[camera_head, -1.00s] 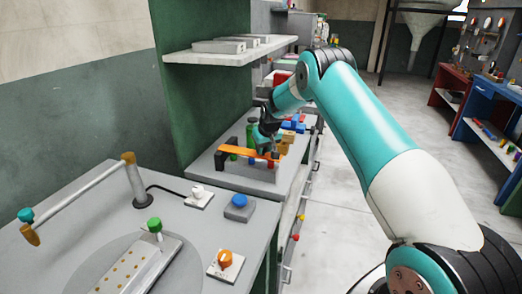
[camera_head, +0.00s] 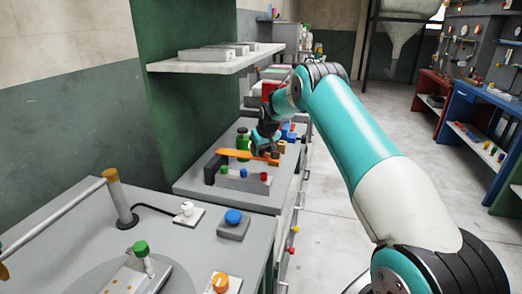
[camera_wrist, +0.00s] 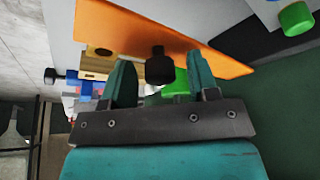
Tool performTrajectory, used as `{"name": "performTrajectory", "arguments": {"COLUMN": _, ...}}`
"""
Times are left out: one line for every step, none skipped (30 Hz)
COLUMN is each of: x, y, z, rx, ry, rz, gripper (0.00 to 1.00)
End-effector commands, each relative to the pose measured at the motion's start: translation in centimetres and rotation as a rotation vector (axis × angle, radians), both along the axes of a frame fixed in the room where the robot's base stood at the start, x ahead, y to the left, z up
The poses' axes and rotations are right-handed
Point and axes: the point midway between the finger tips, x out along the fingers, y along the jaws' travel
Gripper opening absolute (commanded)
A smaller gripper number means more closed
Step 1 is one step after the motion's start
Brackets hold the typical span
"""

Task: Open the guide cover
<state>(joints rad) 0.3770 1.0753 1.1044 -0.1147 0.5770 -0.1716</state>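The guide cover appears to be the flat orange bar (camera_head: 232,154) on the bench station in the head view. It also spans the top of the wrist view (camera_wrist: 135,32). A black knob (camera_wrist: 159,68) stands out from the bar. My gripper (camera_head: 266,146) is over the bar's right end in the head view. In the wrist view my gripper (camera_wrist: 161,76) has its two teal fingers apart, one on each side of the knob, with visible gaps. Nothing is held. The arm's wrist hides part of the station behind the bar.
A grey block with green, blue and red buttons (camera_head: 243,180) sits in front of the bar. A dark block (camera_head: 213,168) is at its left end. A green cylinder (camera_head: 242,140) and blue blocks (camera_head: 288,131) stand behind. A shelf (camera_head: 212,62) overhangs at left. Floor at right is clear.

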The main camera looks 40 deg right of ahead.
Motion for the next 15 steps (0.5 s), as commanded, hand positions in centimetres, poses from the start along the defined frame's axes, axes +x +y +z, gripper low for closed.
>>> {"name": "performTrajectory", "arguments": {"x": 0.0, "y": 0.0, "z": 0.0, "rx": 0.0, "ry": 0.0, "rz": 0.0, "gripper": 0.54}}
{"name": "performTrajectory", "arguments": {"x": 0.0, "y": 0.1, "z": 0.0, "rx": 0.0, "ry": 0.0, "rz": 0.0, "gripper": 0.54}}
{"name": "performTrajectory", "arguments": {"x": 0.0, "y": 0.1, "z": 0.1, "rx": 0.0, "ry": 0.0, "rz": 0.0, "gripper": 0.54}}
{"name": "performTrajectory", "arguments": {"x": -0.1, "y": 0.1, "z": 0.3, "rx": 0.0, "ry": 0.0, "rz": 0.0, "gripper": 0.54}}
{"name": "performTrajectory", "arguments": {"x": -0.1, "y": 0.2, "z": 0.5, "rx": -0.001, "ry": -0.001, "rz": 0.001, "gripper": 0.54}}
{"name": "performTrajectory", "arguments": {"x": -0.3, "y": 0.2, "z": 0.9, "rx": -0.001, "ry": -0.002, "rz": 0.002, "gripper": 0.54}}
{"name": "performTrajectory", "arguments": {"x": -0.4, "y": 0.2, "z": 1.3, "rx": -0.001, "ry": -0.003, "rz": 0.002, "gripper": 0.54}}
{"name": "performTrajectory", "arguments": {"x": -0.6, "y": 0.2, "z": 1.7, "rx": -0.001, "ry": -0.003, "rz": 0.002, "gripper": 0.54}}
{"name": "performTrajectory", "arguments": {"x": -0.9, "y": 0.3, "z": 2.4, "rx": -0.001, "ry": -0.004, "rz": 0.002, "gripper": 0.54}}
{"name": "performTrajectory", "arguments": {"x": -1.2, "y": 0.3, "z": 3.0, "rx": -0.002, "ry": -0.005, "rz": 0.001, "gripper": 0.54}}
{"name": "performTrajectory", "arguments": {"x": -1.4, "y": 0.3, "z": 3.7, "rx": -0.002, "ry": -0.004, "rz": 0.001, "gripper": 0.54}}
{"name": "performTrajectory", "arguments": {"x": -1.8, "y": 0.4, "z": 4.6, "rx": -0.001, "ry": -0.004, "rz": 0.001, "gripper": 0.54}}
{"name": "performTrajectory", "arguments": {"x": -2.1, "y": 0.4, "z": 5.3, "rx": -0.002, "ry": -0.005, "rz": 0.001, "gripper": 0.54}}
{"name": "performTrajectory", "arguments": {"x": -2.4, "y": 0.4, "z": 6.1, "rx": -0.002, "ry": -0.006, "rz": 0.001, "gripper": 0.54}}
{"name": "performTrajectory", "arguments": {"x": -2.8, "y": 0.5, "z": 7.0, "rx": -0.001, "ry": -0.005, "rz": 0.002, "gripper": 0.54}}
